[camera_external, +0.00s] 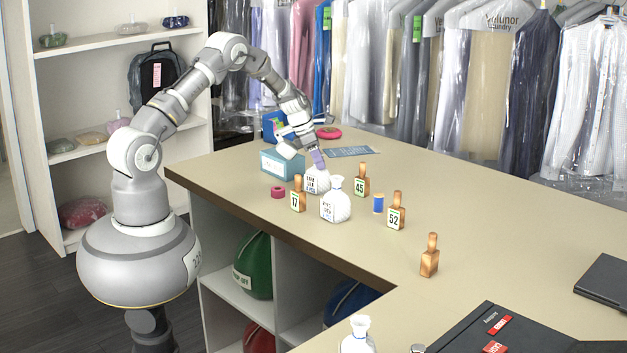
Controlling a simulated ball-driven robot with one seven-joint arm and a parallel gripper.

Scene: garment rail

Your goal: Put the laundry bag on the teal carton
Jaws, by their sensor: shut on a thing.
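A white laundry bag (317,182) with a narrow neck and a printed label is on the counter's left part, under my gripper (317,160). My gripper reaches down from the upper left and is shut on the bag's top, with a lilac fingertip showing there. The fingers hide the bag's neck. Whether the bag touches the counter cannot be told. The teal carton (281,166), a pale box with a white label, stands just left of the bag and gripper. A second, similar white bag (335,206) stands close in front of the held one.
Brown numbered pegs (298,198) (362,182) (396,214), a pink roll (278,192) and a blue spool (378,204) stand near. A blue box (275,126) is behind the carton.

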